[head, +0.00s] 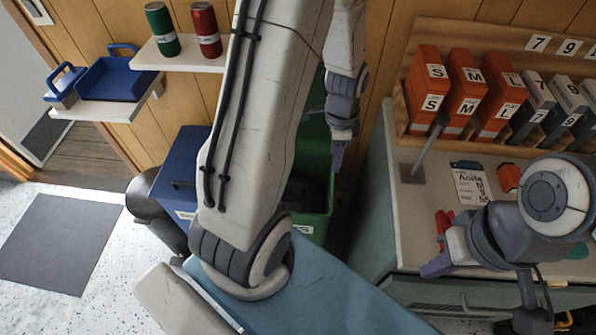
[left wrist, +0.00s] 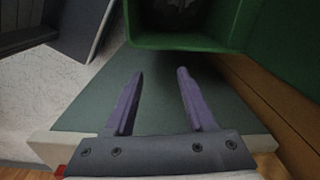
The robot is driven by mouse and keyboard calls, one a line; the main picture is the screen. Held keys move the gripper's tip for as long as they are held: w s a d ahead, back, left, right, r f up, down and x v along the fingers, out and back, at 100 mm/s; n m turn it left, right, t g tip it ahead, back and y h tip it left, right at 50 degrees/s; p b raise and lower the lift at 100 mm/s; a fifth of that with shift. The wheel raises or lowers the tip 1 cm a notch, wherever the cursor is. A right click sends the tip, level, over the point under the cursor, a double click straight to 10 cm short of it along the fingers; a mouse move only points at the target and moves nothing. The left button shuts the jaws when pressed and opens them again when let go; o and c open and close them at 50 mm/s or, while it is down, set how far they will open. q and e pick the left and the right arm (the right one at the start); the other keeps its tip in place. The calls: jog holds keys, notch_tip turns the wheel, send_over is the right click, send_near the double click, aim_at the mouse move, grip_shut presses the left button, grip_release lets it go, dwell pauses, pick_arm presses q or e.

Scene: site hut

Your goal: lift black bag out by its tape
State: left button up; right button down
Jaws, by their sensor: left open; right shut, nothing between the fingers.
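A green bin (head: 318,215) stands behind my left arm, its label partly covered. Dark contents, seemingly the black bag (head: 300,193), show inside it, mostly hidden by my arm. In the left wrist view the green bin (left wrist: 190,41) is beyond the fingertips, with a dark, crumpled patch of the bag (left wrist: 178,10) at the top edge. No tape can be made out. My left gripper (head: 337,165) hangs near the bin's right side. Its purple fingers (left wrist: 160,72) are apart, with nothing between them. My right gripper (head: 432,268) is shut and empty at the counter's front edge.
A blue bin (head: 178,172) stands left of the green one. The counter (head: 408,215) on the right holds orange boxes (head: 468,92), grey numbered boxes and a card (head: 470,187). Wall shelves (head: 180,60) carry cans and a blue tray. A dark mat (head: 60,240) lies on the floor.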

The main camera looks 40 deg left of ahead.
pick_arm(q)
jog(key=s+a+f+m, duration=0.1)
jog(key=s+a+f, duration=0.1)
jog(key=a+f, duration=0.9)
jog(key=b, duration=1)
send_near(292, 204)
jog(key=w+a+f, duration=0.2)
jog(key=w+a, duration=0.1)
jog(key=shift+w+f, duration=0.3)
jog(key=shift+f, duration=0.1)
jog(key=shift+f+b, duration=0.35)
jog(key=shift+f, duration=0.35)
jog(key=shift+c, duration=0.3)
grip_shut()
jog(key=shift+r, duration=0.1)
